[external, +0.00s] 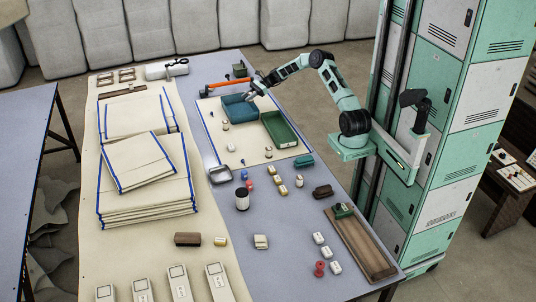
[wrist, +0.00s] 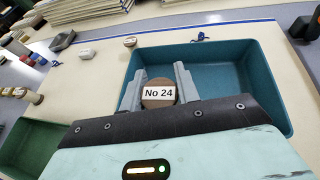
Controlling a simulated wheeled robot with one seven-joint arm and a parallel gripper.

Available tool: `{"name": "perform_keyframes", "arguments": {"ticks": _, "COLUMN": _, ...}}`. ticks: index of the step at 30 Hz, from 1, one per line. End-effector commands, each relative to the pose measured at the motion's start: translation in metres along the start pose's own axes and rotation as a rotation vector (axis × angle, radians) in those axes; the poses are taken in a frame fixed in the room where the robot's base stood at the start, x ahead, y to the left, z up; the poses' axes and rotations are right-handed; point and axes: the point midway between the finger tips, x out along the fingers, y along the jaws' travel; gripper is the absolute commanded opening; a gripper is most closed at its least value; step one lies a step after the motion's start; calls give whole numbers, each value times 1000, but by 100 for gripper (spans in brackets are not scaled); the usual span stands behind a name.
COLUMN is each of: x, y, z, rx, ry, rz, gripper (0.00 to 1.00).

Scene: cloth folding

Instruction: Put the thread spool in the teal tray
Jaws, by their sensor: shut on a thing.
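The teal tray (external: 240,114) lies on the cream mat towards the far end of the table. In the wrist view the teal tray (wrist: 235,72) spreads under and beyond my gripper. My gripper (wrist: 159,90) is shut on the thread spool (wrist: 158,81), a round brown piece with a white label reading "No 24", held between the two grey fingers. In the external view my gripper (external: 251,96) is over the teal tray; the spool is too small to make out there. I cannot tell whether the spool touches the tray floor.
A green tray (external: 282,130) sits right beside the teal one. Several small spools and blocks stand on the near side, with a grey metal dish (external: 221,174). An orange-handled tool (external: 229,83) lies behind the trays.

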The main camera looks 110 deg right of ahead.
Motion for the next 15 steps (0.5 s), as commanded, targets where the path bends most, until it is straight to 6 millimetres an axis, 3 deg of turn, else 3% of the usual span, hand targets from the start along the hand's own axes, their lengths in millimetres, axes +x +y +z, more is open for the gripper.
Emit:
{"name": "perform_keyframes", "arguments": {"ticks": 7, "x": 12, "y": 0, "z": -30, "rx": 2, "ry": 0, "rz": 1, "gripper": 10}}
{"name": "perform_keyframes", "arguments": {"ticks": 15, "x": 13, "y": 0, "z": -32, "rx": -1, "ry": 0, "rz": 0, "gripper": 10}}
